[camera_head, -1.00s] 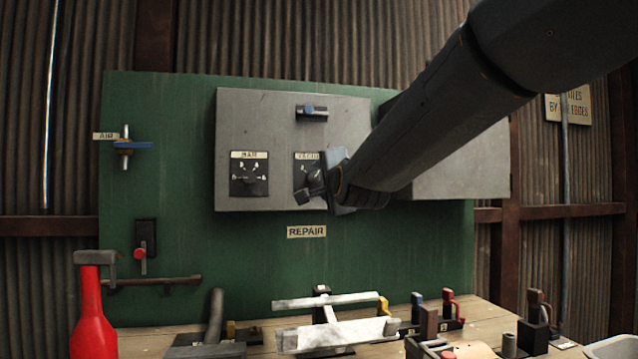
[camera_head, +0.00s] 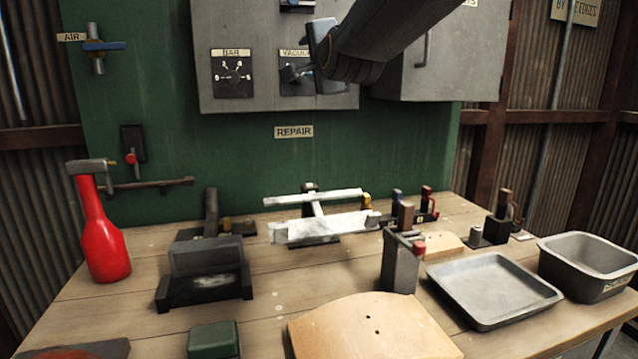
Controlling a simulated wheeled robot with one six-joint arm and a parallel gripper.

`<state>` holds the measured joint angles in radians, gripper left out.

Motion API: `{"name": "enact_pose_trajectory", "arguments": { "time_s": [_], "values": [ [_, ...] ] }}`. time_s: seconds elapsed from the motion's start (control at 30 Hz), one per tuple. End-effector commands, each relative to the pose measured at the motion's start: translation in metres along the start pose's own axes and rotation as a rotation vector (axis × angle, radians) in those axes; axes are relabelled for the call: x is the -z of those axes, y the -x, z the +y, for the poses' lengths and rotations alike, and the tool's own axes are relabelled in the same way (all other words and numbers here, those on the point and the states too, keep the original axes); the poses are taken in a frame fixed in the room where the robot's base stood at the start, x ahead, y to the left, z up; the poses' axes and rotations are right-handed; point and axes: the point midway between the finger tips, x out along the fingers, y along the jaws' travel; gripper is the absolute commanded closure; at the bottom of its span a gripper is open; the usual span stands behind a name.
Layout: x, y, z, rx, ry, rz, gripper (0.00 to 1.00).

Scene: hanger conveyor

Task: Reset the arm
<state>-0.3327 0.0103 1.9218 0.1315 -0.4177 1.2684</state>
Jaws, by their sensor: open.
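My gripper (camera_head: 318,62) is at the upper middle of the view, in front of the grey control box. It is open, and nothing shows between its jaws. My dark arm comes in from the top right and hides part of the box. The gripper overlaps the dial labelled VACUUM (camera_head: 294,79) in the picture; whether it touches it I cannot tell. The dial labelled BAR (camera_head: 232,76) is clear to its left.
Below is a wooden bench (camera_head: 110,315) with a red bottle (camera_head: 107,245), a black block fixture (camera_head: 205,268), a white clamp fixture (camera_head: 320,226), a grey tray (camera_head: 490,288), a grey bin (camera_head: 590,262) and a tan board (camera_head: 370,325). A green panel (camera_head: 230,160) stands behind.

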Motion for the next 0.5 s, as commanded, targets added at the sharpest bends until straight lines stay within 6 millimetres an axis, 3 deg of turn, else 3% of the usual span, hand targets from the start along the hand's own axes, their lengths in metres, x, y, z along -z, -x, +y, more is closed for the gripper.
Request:
{"name": "enact_pose_trajectory", "arguments": {
  "time_s": [0.1, 0.5],
  "values": [
    [0.002, 0.005, -0.022, 0.000, 0.000, 0.000, 0.54],
    [0.005, 0.010, -0.047, -0.001, 0.000, 0.000, 0.54]
  ]
}}
